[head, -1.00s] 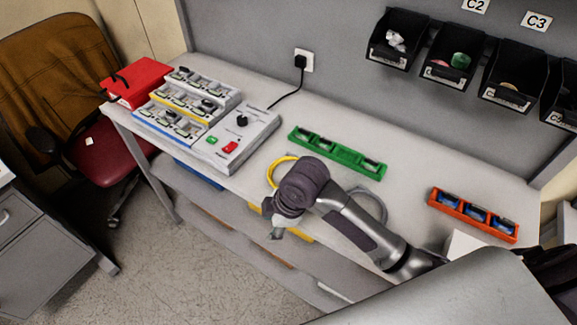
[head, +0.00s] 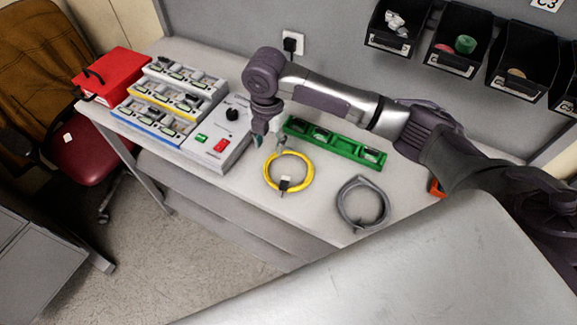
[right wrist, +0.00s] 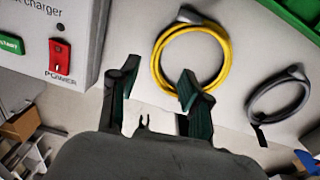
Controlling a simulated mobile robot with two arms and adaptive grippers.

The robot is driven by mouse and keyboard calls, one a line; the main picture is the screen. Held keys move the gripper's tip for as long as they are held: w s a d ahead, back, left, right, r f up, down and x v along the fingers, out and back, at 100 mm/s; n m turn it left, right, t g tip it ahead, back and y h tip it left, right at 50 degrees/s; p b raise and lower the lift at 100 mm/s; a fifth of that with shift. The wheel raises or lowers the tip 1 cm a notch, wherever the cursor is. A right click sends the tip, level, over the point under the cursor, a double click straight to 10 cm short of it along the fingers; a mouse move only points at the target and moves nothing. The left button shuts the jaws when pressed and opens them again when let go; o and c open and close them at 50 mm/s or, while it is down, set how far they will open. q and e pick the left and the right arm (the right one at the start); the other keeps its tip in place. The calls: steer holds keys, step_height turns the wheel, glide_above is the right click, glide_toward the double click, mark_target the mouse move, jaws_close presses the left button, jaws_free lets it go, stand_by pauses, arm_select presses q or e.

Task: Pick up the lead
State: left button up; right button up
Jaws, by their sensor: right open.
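A yellow coiled lead (head: 267,183) lies on the bench in front of the green tray, with a dark and white plug at its near side. It also shows in the right wrist view (right wrist: 225,77), just beyond my fingers. A grey coiled lead (head: 342,205) lies to its right and shows at the right of the wrist view (right wrist: 252,108). My right gripper (head: 269,142) is open and empty above the bench, just behind the yellow coil and beside the charger. Its two fingers show apart in the wrist view (right wrist: 158,92). My left gripper is not in view.
The white charger box (head: 222,133) with green and red buttons stands left of my right gripper. The green tray (head: 340,146) lies close behind the leads. Multi-slot racks (head: 165,100) and a red case (head: 118,72) stand farther left. Black bins (head: 460,50) hang on the wall.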

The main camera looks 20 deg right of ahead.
mark_target(269, 160)
steer(key=shift+f, duration=0.8)
steer(key=f+p, duration=0.2)
steer(key=f, duration=0.2)
steer(key=shift+a, duration=0.2)
steer(key=shift+w+f, duration=0.1)
steer(key=shift+f, duration=0.55)
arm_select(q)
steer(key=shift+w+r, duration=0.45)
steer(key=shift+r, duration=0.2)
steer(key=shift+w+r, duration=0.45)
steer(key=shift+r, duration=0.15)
arm_select(e)
steer(key=shift+c, duration=0.9)
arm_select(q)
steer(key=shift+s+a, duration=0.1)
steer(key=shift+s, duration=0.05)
arm_select(e)
jaws_close()
